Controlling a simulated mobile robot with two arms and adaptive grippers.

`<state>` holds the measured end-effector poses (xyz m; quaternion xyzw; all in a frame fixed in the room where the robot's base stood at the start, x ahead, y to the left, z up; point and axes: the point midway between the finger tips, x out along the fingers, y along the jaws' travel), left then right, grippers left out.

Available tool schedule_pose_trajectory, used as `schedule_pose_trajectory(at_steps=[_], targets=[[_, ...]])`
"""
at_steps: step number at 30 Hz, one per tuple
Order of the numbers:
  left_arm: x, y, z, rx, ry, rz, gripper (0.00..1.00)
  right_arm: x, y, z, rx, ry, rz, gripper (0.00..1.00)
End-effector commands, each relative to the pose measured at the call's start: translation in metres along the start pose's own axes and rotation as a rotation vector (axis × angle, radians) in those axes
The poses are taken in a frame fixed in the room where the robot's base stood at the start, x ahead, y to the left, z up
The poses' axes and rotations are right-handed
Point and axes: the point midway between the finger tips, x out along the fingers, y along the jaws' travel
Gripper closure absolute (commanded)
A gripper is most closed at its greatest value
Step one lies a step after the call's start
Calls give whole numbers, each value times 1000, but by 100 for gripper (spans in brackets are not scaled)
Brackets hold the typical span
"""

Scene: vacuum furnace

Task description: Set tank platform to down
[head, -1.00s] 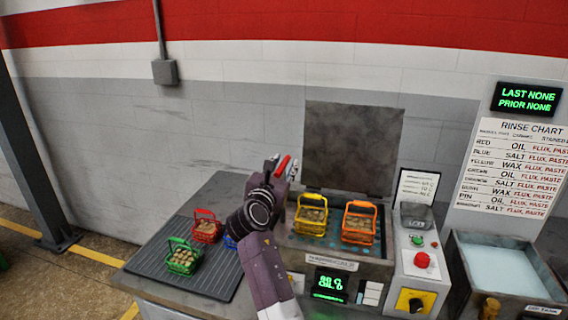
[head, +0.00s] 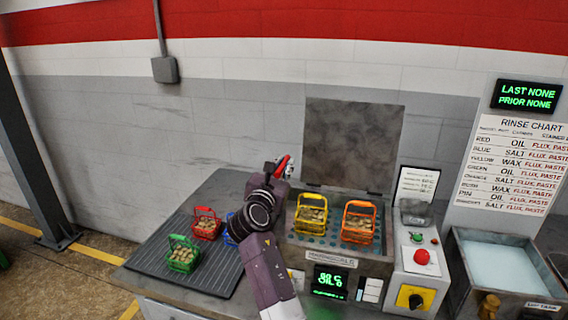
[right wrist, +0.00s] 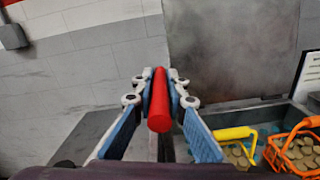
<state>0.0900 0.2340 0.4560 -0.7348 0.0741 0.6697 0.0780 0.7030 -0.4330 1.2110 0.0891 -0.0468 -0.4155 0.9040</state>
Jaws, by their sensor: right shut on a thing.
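The tank (head: 322,247) is open, with its dark lid (head: 352,145) standing up behind it. A yellow basket (head: 311,214) and an orange basket (head: 358,222), both with small tan parts, stand on the perforated blue-green platform (head: 333,240) in the tank. My right gripper (head: 281,168) is at the tank's back left corner, shut on a red handle (right wrist: 159,100). The handle sits between the two fingers in the right wrist view. Its lower end and mount are hidden. My left gripper is out of view.
Red (head: 206,224) and green (head: 183,254) baskets stand on the ribbed mat (head: 215,277) at left; a blue basket is partly hidden by my arm. A control box with a red button (head: 421,257) and yellow switch (head: 410,299) is right of the tank. A rinse tank (head: 505,262) stands further right.

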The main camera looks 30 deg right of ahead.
Motion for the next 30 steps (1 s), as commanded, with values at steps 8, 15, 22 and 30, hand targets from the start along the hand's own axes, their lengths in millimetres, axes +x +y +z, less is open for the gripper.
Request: schedule_pose_trajectory(at_steps=[8,15,22,30], targets=[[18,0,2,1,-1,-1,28,-1,-13,-61,-6,14,-5,100],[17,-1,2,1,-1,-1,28,-1,-13,-62,-3,12,-5,100],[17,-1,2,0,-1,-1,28,-1,-13,-61,-3,11,-4,73],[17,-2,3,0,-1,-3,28,-1,-13,-61,-4,10,-3,70]])
